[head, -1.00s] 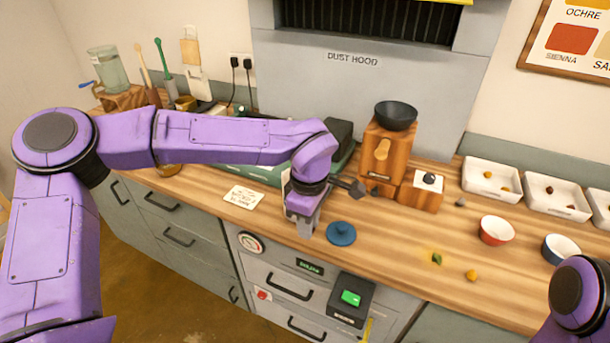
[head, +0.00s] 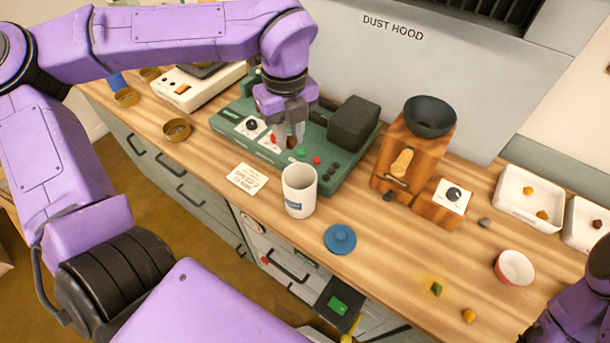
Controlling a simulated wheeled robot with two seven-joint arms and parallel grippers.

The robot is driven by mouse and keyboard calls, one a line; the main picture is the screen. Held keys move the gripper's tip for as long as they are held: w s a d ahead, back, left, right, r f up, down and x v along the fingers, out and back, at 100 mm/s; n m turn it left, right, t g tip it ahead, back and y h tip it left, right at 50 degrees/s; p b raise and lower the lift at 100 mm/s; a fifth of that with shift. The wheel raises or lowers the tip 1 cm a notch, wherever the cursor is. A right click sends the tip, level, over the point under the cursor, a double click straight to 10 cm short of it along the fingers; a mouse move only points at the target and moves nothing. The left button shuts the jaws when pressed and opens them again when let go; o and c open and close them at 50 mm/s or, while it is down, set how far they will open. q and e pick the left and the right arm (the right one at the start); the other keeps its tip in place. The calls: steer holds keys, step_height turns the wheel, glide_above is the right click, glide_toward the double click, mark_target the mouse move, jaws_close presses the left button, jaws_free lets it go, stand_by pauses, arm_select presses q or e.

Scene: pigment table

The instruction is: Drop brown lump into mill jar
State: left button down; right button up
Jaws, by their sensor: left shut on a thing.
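My left gripper (head: 289,140) points down over the green machine, behind and slightly left of the white jar. It is shut on a small brown lump (head: 291,142), which is mostly hidden between the fingertips. The white mill jar (head: 299,192) stands upright and open on the wooden counter, in front of the green machine, with a small blue label on its side. The blue lid (head: 340,239) lies on the counter to the right of the jar. Of my right arm only a purple part shows at the lower right; its gripper is out of view.
The green machine (head: 330,165) with a dark block stands behind the jar. A wooden grinder (head: 405,155) with a dark bowl stands to the right. White trays (head: 525,205), a red-rimmed bowl (head: 515,267) and loose lumps (head: 469,316) lie farther right. A card (head: 246,178) lies left of the jar.

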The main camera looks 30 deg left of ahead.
arm_select(q)
step_height(320, 180, down, 6)
steer(key=b, duration=0.4)
steer(key=shift+r, duration=0.25)
steer(key=shift+s, duration=0.1)
steer(key=c, duration=0.9)
jaws_free()
steer(key=shift+o, duration=0.3)
steer(key=shift+r, duration=0.1)
